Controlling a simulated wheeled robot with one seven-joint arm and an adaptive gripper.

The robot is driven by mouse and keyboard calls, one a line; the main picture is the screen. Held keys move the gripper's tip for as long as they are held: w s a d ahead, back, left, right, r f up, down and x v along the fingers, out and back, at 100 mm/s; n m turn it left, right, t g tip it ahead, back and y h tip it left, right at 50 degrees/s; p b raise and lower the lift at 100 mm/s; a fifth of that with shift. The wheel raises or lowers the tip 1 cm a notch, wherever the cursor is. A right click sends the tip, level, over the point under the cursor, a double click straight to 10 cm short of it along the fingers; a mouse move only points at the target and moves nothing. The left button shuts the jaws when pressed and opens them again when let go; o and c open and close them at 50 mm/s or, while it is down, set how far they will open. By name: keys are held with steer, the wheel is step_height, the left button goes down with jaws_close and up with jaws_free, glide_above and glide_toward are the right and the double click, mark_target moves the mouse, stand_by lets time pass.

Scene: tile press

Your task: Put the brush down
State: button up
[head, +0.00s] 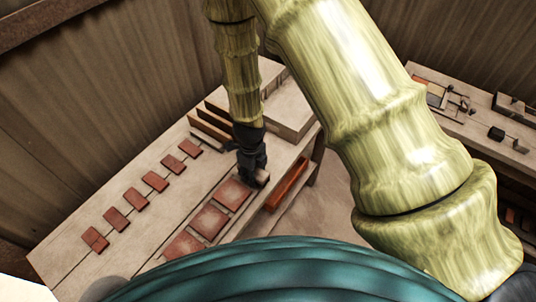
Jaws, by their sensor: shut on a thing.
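My gripper (252,170) is low over the right part of the long wooden workbench (65,236), close to the row of larger red tiles. It points down and is shut on the brush (262,177), a small pale brown piece at the fingertips. Most of the brush is hidden by the fingers. I cannot tell whether it touches the bench top.
Several small red tiles (155,182) lie in a row along the bench. Larger red tiles (209,222) lie nearer. Upright wooden boards (212,132) stand behind the gripper. An orange-red bar (287,185) is at the bench's right edge. Another bench (470,115) with tools stands right.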

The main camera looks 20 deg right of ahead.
steer(key=b, duration=0.2)
glide_above(268, 153)
steer(key=s, duration=0.2)
steer(key=shift+a+f, duration=0.35)
steer(key=shift+f, duration=0.3)
steer(key=shift+f+b, duration=1.65)
steer(key=shift+f, duration=0.05)
steer(key=shift+f, duration=0.15)
steer(key=o, duration=1.2)
steer(key=shift+o, duration=0.2)
